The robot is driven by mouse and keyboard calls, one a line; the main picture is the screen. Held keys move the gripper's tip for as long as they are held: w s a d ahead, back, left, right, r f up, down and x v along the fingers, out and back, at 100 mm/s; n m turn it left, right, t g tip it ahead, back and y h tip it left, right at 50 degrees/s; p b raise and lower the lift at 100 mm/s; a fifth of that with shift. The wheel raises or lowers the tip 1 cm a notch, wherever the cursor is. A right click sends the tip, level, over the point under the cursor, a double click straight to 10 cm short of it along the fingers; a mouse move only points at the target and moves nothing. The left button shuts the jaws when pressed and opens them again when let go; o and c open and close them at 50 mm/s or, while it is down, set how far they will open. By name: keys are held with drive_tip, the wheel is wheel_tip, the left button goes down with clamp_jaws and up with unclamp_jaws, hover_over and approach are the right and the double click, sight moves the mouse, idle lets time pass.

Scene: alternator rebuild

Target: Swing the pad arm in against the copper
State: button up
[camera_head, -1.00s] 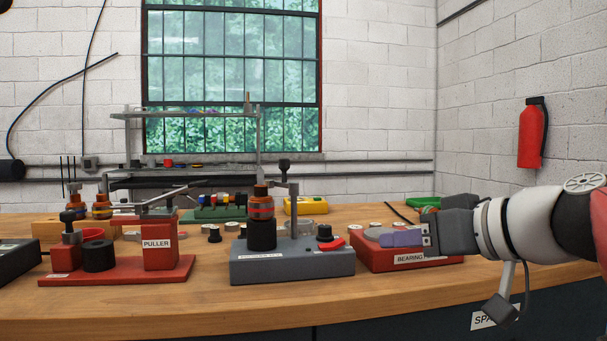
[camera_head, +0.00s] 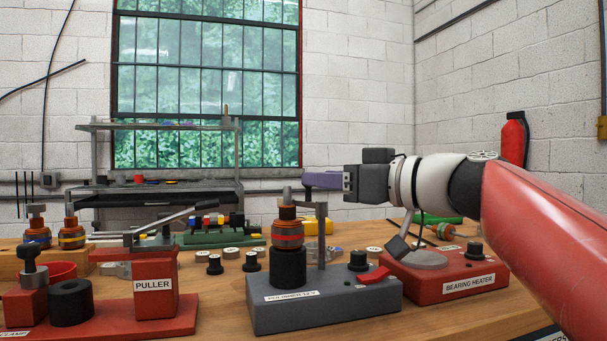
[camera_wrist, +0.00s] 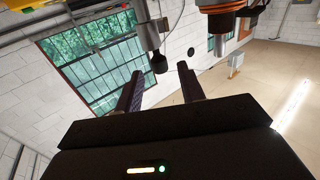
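The grey polisher base (camera_head: 325,308) stands at the front centre of the bench. The rotor, with copper-orange bands (camera_head: 287,232), stands upright in its black holder (camera_head: 288,267). The grey post (camera_head: 321,240) of the pad arm rises just right of the rotor. My gripper (camera_head: 312,181) is level at the post's top. In the wrist view, my fingers (camera_wrist: 160,69) are open on either side of a dark knob (camera_wrist: 159,62) on the grey pad arm (camera_wrist: 146,25). I cannot tell whether they touch it. The rotor (camera_wrist: 221,22) shows right of the pad arm, apart from it.
The red bearing heater (camera_head: 440,283) stands right of the polisher, below my arm. The red puller (camera_head: 152,285) stands to the left. The polisher has a red switch (camera_head: 373,277) and black dial (camera_head: 358,261).

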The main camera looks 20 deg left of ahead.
drive_tip(key=shift+p+x, duration=0.4)
drive_tip(key=shift+x, duration=1.7)
clamp_jaws()
